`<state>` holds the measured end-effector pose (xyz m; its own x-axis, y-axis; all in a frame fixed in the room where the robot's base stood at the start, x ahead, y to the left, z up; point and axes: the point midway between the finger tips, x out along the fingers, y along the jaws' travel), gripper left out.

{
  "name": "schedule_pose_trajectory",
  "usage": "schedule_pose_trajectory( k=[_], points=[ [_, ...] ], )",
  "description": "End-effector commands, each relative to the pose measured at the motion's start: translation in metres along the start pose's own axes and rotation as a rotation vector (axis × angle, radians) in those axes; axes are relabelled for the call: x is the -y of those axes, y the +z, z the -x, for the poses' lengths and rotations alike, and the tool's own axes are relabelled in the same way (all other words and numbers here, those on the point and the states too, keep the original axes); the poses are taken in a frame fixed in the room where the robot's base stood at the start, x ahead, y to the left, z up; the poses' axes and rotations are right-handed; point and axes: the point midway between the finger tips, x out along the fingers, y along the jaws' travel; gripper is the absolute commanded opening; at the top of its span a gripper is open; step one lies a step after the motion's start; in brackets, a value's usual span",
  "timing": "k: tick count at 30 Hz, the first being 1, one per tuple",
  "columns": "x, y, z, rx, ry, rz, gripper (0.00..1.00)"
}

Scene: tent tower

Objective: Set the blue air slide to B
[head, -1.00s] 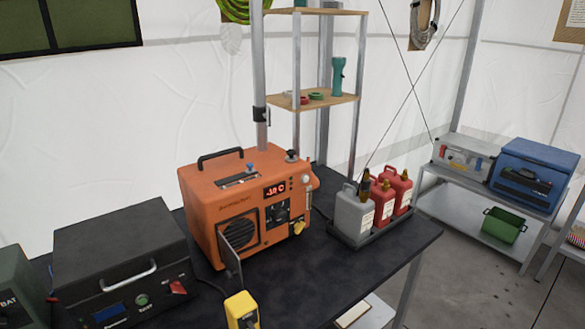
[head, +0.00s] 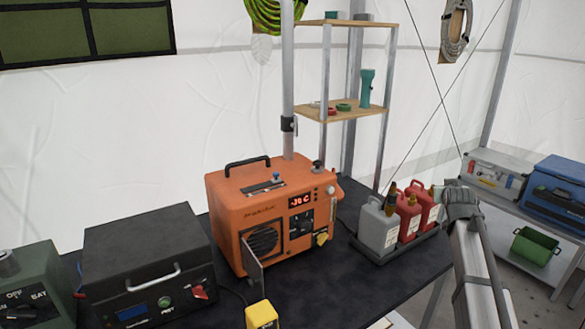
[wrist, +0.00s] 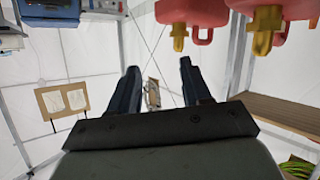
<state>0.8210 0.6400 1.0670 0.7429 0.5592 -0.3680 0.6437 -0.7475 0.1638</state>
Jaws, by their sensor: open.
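The orange heater (head: 255,205) stands on the dark table in the head view. On its top is a dark slot plate (head: 263,187) with a small blue slide knob (head: 277,177) near the plate's right end. Any letters by the slot are too small to read. My gripper (head: 438,194) is at the right of the head view, by the red jerrycans and well to the right of the heater. In the wrist view its two dark fingers (wrist: 158,85) are spread apart with nothing between them. The slide is not in the wrist view.
A grey jerrycan (head: 378,232) and two red ones (head: 408,218) stand in a tray between my gripper and the heater. The heater has a black top handle (head: 247,163). A pole (head: 288,90) and shelf (head: 340,108) rise behind. A black case (head: 140,255) stands left.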

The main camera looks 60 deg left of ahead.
Motion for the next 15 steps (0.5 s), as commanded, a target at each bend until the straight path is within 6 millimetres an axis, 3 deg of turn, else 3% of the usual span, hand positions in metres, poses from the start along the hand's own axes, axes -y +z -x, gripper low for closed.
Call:
schedule_pose_trajectory(
  k=[1,6,10,15],
  points=[
    [0.013,-0.025,0.002,-0.018,-0.014,0.01,0.48],
    [0.057,-0.082,0.016,-0.03,-0.067,0.05,0.48],
    [0.102,-0.117,0.031,0.014,-0.133,0.099,0.48],
    [0.172,-0.139,0.057,0.144,-0.263,0.198,0.48]
  ],
)
